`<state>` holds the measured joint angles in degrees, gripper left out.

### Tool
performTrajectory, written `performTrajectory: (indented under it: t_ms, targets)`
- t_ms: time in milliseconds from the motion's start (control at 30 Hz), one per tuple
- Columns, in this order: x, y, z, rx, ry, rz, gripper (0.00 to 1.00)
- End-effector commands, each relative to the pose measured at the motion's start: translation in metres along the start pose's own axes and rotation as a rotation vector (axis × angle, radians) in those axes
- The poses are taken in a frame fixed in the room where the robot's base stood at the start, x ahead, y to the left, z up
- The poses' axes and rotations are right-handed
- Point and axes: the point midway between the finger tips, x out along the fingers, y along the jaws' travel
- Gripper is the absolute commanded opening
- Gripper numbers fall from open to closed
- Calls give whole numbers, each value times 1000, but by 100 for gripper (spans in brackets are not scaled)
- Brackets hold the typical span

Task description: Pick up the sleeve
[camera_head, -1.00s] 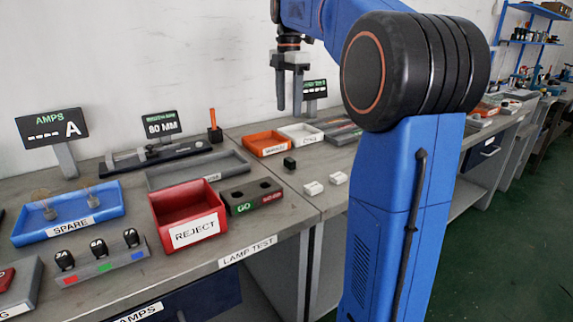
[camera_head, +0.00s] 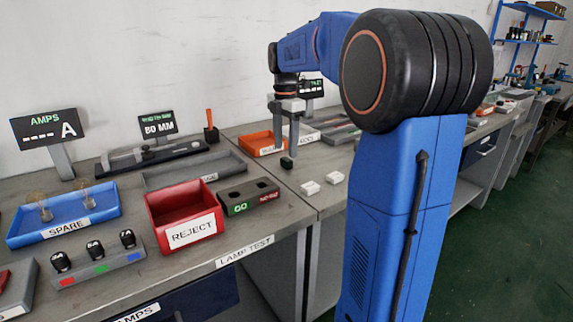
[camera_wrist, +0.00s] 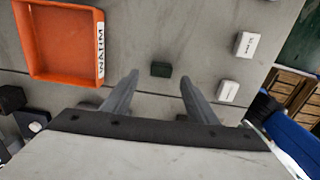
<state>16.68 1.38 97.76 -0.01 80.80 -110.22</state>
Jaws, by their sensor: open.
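A small dark green block, apparently the sleeve (camera_head: 287,163), stands on the grey bench near the seam between bench sections. My gripper (camera_head: 285,147) is open and points down, with its fingertips just above or behind the block in the head view. In the wrist view, the block (camera_wrist: 161,69) shows between the two finger lines, slightly beyond the fingertips (camera_wrist: 159,78). Nothing is held between the fingers. The exact height gap cannot be told.
Two small white blocks (camera_head: 310,188) (camera_head: 334,177) lie to the right of the sleeve. An orange tray (camera_wrist: 62,77) is to the left in the wrist view. A GO/NO-GO block (camera_head: 248,196) and a red REJECT bin (camera_head: 184,201) stand to the left in the head view.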

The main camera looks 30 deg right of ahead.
Motion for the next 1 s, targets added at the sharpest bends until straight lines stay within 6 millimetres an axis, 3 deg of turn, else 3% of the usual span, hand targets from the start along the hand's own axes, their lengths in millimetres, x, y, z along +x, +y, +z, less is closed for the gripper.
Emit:
performTrajectory:
  t_ms: [300, 600, 633, 800, 1000]
  targets:
    - [40, -2, 2, 0, 1, -3, 53]
    - [45, -2, 2, 1, 0, -1, 53]
    - [45, -2, 2, 1, 0, -1, 51]
    - [45, -2, 2, 1, 0, -1, 10]
    - [45, -2, 2, 1, 0, -1, 9]
